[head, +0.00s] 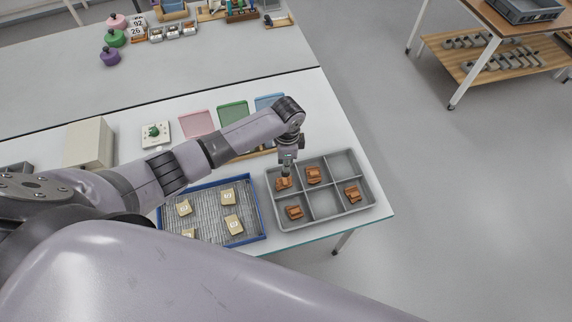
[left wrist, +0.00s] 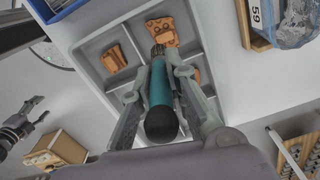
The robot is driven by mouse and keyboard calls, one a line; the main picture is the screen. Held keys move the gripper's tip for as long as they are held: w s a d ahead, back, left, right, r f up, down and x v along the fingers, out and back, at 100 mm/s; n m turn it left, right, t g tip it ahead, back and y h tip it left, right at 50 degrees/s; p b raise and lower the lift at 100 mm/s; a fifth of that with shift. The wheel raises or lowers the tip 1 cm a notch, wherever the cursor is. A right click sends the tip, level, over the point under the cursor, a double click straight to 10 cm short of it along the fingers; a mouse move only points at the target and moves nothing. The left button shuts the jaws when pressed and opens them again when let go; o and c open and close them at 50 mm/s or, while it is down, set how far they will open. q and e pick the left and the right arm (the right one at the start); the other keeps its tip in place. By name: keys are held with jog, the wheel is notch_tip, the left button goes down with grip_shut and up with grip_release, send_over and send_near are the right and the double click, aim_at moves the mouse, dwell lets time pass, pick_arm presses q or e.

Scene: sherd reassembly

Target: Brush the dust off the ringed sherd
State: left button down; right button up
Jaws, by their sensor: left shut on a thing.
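My left gripper (head: 287,166) is over the back-left compartment of a grey divided tray (head: 326,204). In the left wrist view it is shut on a teal brush (left wrist: 161,88) with a black end. The brush's dark bristles point at an orange-brown sherd (left wrist: 163,28) and overlap its edge; I cannot tell if they touch. In the head view a sherd (head: 282,185) lies just below the gripper. Others are a back-middle sherd (head: 314,176), a front-left sherd (head: 295,212) and a right sherd (head: 352,194). I cannot make out a ring on any.
A blue-rimmed tray (head: 262,222) with pale labelled pieces stands left of the grey tray. A beige box (head: 90,143), a pink tray (head: 198,123) and a green tray (head: 233,115) stand behind. A dark gripper, seemingly my right one (left wrist: 38,108), shows at left in the wrist view.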

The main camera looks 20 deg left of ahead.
pick_arm(q)
jog(key=shift+r, duration=0.15)
jog(key=shift+r, duration=1.5)
